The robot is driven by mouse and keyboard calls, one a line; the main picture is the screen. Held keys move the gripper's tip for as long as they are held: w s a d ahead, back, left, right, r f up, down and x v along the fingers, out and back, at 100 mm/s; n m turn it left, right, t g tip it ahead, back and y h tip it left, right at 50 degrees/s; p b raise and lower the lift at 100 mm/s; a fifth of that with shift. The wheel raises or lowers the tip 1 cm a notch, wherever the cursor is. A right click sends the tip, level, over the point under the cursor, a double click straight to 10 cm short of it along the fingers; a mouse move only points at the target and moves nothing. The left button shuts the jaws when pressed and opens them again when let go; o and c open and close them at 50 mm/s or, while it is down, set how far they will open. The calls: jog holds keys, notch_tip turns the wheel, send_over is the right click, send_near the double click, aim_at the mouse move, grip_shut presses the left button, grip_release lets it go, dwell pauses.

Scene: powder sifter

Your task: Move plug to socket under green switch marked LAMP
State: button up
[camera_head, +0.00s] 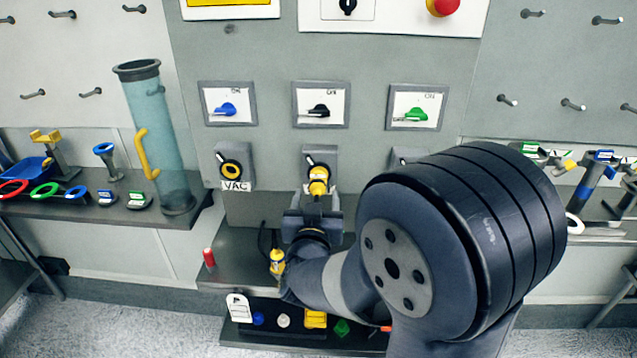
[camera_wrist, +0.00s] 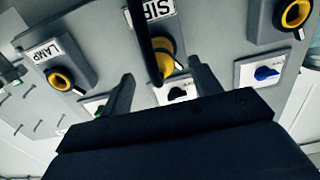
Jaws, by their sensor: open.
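The yellow plug (camera_head: 318,186) sits in the middle socket, under the black switch (camera_head: 319,110). In the wrist view the plug (camera_wrist: 168,62) shows beside a partly covered label and behind a black cable. My gripper (camera_head: 313,204) is open just below the plug; its fingers (camera_wrist: 163,80) stand apart on either side of the plug's line. I cannot tell whether they touch it. The green switch (camera_head: 413,114) is at the right. The LAMP socket (camera_wrist: 61,79) has a yellow ring and looks empty; my arm mostly hides it in the head view.
The VAC socket (camera_head: 232,168) is at the left, under the blue switch (camera_head: 228,109). A tall clear cylinder (camera_head: 160,130) stands on the left shelf. Another yellow piece (camera_head: 277,262) stands below the panel. Several small coloured items lie on the low ledge.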

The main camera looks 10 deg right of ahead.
aim_at(317, 190)
jog(key=shift+b+x, duration=0.5)
jog(key=shift+x, duration=2.5)
jog(key=shift+b, duration=0.35)
jog(key=c, duration=1.3)
jog(key=shift+s, duration=0.1)
jog(key=shift+v, duration=2.9)
